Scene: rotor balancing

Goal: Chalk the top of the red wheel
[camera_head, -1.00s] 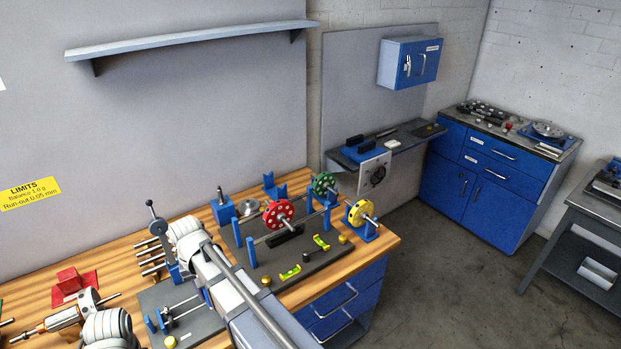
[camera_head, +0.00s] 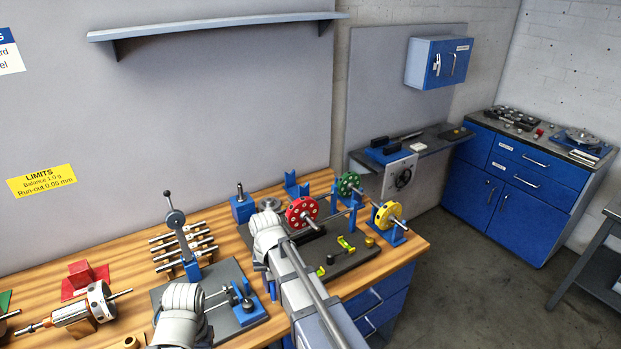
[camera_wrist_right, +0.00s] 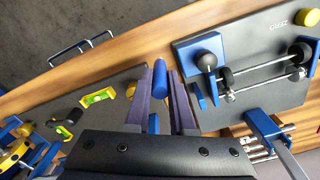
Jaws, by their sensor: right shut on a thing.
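The red wheel (camera_head: 293,214) is a disc with pale dots on a shaft, upright on the dark stand plate (camera_head: 350,262) in the head view. Its top rim is in clear view; I cannot make out any mark on it. In the right wrist view my right gripper (camera_wrist_right: 161,76) is shut on a blue stick (camera_wrist_right: 160,75), whose rounded end shows between the dark fingers. The gripper hangs over the bench between the stand plate and the plate marked ZERO. In the head view my right arm largely hides it, left of the wheel. My left gripper is not in view.
A green wheel (camera_head: 347,184) stands behind the red one and a yellow wheel (camera_head: 389,213) to its right. Green levels (camera_wrist_right: 98,97) lie on the stand plate. The ZERO plate (camera_wrist_right: 283,100) carries rods and a blue block. Bare wood lies between the two plates.

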